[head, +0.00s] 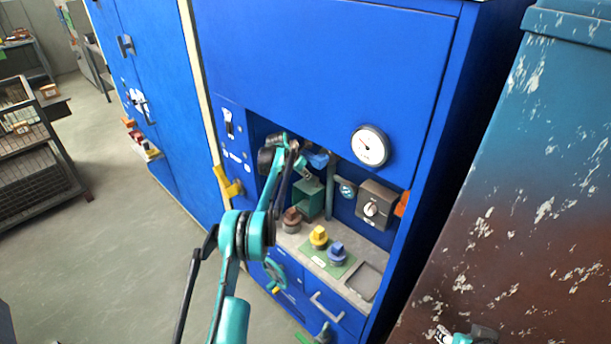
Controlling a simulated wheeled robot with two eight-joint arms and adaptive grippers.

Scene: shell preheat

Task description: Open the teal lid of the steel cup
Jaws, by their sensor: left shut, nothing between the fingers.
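My left gripper (305,174) is at the recess of the blue cabinet, at the end of the arm rising from the bottom of the head view. It is shut and empty. A teal-green box-like piece (309,199) shows just below it in the recess; I cannot tell whether they touch. I cannot clearly make out the steel cup or its teal lid; my left arm covers part of the recess. A teal and dark part of my right arm shows at the bottom right edge. I cannot tell how the right gripper's fingers stand.
On the recess ledge stand a brown knobbed piece (292,220), a yellow one (318,237) and a blue one (336,253). A grey switch box (374,206) and a round gauge (370,146) are to the right. A rusty blue-brown surface (520,200) fills the right side.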

